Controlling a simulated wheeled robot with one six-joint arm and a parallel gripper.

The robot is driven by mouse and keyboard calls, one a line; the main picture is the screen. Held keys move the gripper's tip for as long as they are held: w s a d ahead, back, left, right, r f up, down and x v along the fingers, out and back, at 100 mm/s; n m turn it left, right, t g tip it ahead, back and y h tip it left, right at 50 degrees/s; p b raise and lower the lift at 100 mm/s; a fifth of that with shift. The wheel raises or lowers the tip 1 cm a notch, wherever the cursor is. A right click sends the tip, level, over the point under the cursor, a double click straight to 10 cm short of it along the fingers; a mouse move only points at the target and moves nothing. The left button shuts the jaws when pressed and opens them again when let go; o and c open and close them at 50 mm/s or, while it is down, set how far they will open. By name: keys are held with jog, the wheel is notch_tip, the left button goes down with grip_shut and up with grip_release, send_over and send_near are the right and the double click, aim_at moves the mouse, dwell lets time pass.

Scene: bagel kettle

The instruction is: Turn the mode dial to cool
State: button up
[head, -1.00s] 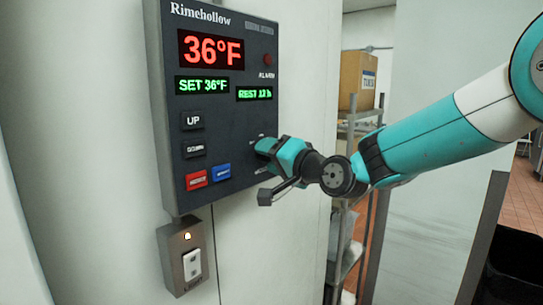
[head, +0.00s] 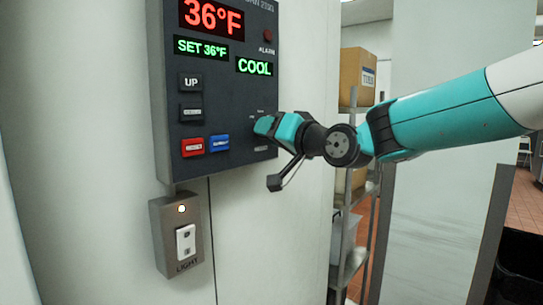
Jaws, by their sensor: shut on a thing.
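The dark control panel (head: 222,100) hangs on the pale wall. Its red display (head: 212,17) reads 36°F, one green display (head: 201,47) reads SET 36°F, and another green display (head: 254,66) reads COOL. My gripper (head: 262,127) is at the lower right of the panel, shut on the mode dial. The dial itself is hidden behind the fingers, with only small labels showing around it.
UP button (head: 190,82), a grey button below it, a red button (head: 193,147) and a blue button (head: 219,143) lie left of my gripper. A light switch box (head: 181,234) is below. Shelving with boxes (head: 358,77) stands at right.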

jog(key=shift+d+f+n+b, duration=0.1)
jog(key=shift+f+n+b, duration=0.05)
jog(key=shift+n+b, duration=2.35)
jog(key=shift+b, duration=0.35)
jog(key=o, duration=0.9)
jog(key=b+v, duration=0.6)
jog(key=v, duration=1.1)
jog(key=shift+d+f, duration=0.2)
jog(key=shift+d, duration=0.05)
